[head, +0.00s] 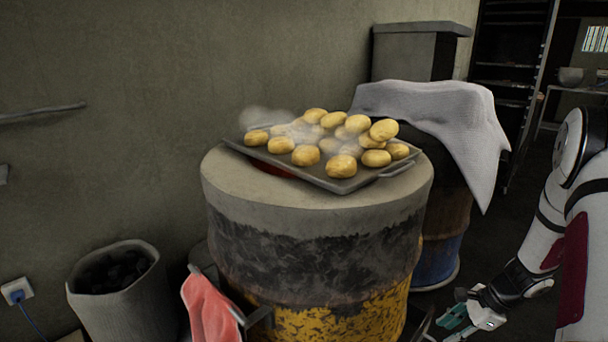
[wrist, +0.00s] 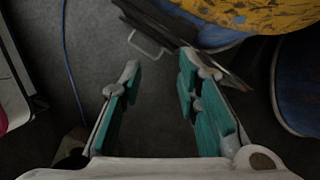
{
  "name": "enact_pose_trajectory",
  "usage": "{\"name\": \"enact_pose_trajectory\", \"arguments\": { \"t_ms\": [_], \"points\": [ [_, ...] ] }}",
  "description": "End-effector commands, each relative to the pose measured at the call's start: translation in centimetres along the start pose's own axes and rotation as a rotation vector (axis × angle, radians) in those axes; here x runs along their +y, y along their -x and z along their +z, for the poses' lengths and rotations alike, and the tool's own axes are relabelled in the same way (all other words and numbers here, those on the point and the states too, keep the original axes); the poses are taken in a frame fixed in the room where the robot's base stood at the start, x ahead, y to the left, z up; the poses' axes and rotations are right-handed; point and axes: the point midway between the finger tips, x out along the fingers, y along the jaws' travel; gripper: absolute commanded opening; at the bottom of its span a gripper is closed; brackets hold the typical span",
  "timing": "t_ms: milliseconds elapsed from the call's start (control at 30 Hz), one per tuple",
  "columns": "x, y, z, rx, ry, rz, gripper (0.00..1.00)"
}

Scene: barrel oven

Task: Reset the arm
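My gripper (head: 462,314) is low at the bottom right of the head view, to the right of the barrel oven (head: 310,228) and apart from it. In the wrist view my gripper (wrist: 158,82) shows two teal-padded fingers spread apart, with nothing between them. Part of my white arm shows at the right edge of the head view. A dark tray (head: 347,184) of several golden, steaming rolls (head: 341,166) sits on top of the barrel.
A red cloth (head: 210,308) hangs on a handle at the barrel's front. A bin of dark lumps (head: 115,285) stands left. A second barrel (head: 438,252) with a light cloth (head: 440,112) is behind right. A dark flat panel with a handle lies below the fingers (wrist: 185,35).

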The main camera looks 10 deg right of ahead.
Motion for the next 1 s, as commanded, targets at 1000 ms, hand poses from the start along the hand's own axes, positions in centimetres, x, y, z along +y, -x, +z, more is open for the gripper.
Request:
{"name": "enact_pose_trajectory", "arguments": {
  "t_ms": [1000],
  "points": [
    [20.9,23.1,30.1,0.016,1.384,0.302,0.3]
  ]
}}
